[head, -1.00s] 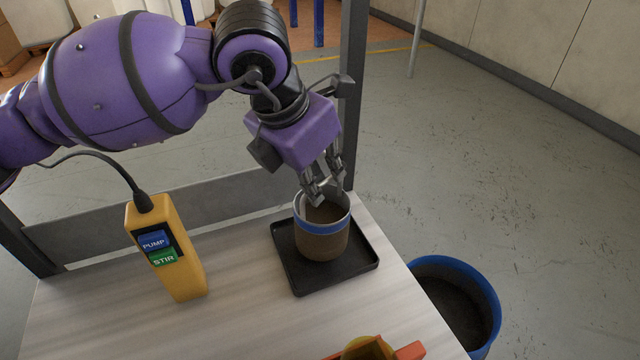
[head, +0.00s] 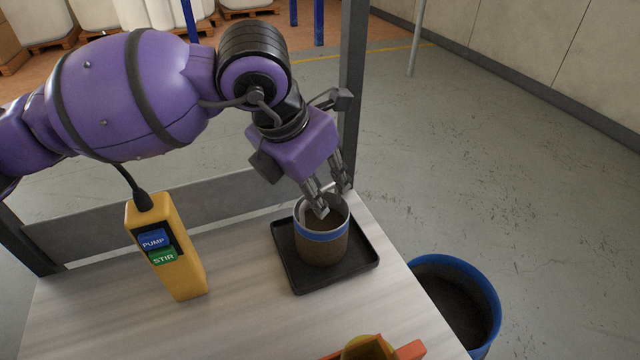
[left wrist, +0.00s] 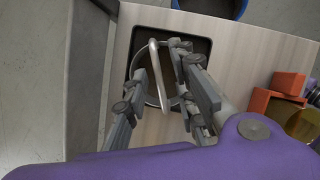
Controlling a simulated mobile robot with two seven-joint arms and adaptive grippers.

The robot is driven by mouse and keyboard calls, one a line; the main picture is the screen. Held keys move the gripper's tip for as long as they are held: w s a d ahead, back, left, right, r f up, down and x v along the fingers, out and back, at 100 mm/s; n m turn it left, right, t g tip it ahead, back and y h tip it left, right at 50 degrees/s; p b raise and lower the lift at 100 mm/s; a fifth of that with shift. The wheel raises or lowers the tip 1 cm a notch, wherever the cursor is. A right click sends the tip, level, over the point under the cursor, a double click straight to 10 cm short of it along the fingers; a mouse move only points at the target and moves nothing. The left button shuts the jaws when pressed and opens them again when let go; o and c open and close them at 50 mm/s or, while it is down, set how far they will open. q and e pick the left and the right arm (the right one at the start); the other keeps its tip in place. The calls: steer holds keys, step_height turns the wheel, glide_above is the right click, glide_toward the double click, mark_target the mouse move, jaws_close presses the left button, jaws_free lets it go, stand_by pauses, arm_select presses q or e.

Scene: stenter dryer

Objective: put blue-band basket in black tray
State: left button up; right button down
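The blue-band basket (head: 323,250) is a brown round container with a blue band below its pale rim. It stands upright in the black tray (head: 301,284) on the table. My left gripper (head: 333,200) is just above the basket's rim, open, its two fingers apart. In the left wrist view, the basket's pale handle (left wrist: 158,75) runs between the spread fingers of the left gripper (left wrist: 160,72). The tray's dark edge (left wrist: 203,46) shows there too. I cannot tell whether a finger touches the handle. My right gripper is not in view.
A yellow control box (head: 178,270) with PUMP and STIR buttons is on the table left of the tray. An orange object with a yellow round part (head: 370,348) is at the front edge. A blue-rimmed bin (head: 462,300) is on the floor, right. A dark post (head: 353,90) rises behind.

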arm_select(q)
steer(key=v, duration=1.2)
steer(key=shift+r, duration=0.15)
